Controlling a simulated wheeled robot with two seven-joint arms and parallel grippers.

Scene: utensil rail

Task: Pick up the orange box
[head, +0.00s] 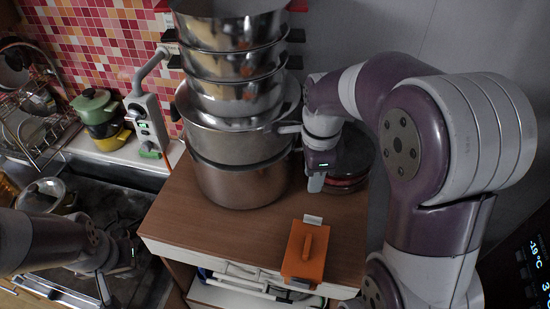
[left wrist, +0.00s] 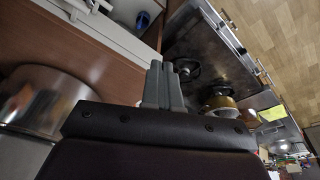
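The orange box (head: 318,270) has a raised handle-like bar on its face and a pale tab at its back edge. It is at the front right edge of the wooden cabinet top (head: 190,215). My right gripper (head: 315,184) points down behind the box, between the pot stack and a dark round pan, apart from the box. Its finger gap does not show clearly. My left gripper (head: 118,272) is low at the left, over the dark sink or stove area. In the left wrist view its fingers (left wrist: 163,88) are together with nothing between them.
A tall stack of steel pots (head: 240,165) fills the cabinet's middle. The dark pan (head: 350,165) with red below it stands at the back right. Bare wood lies left of the box.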

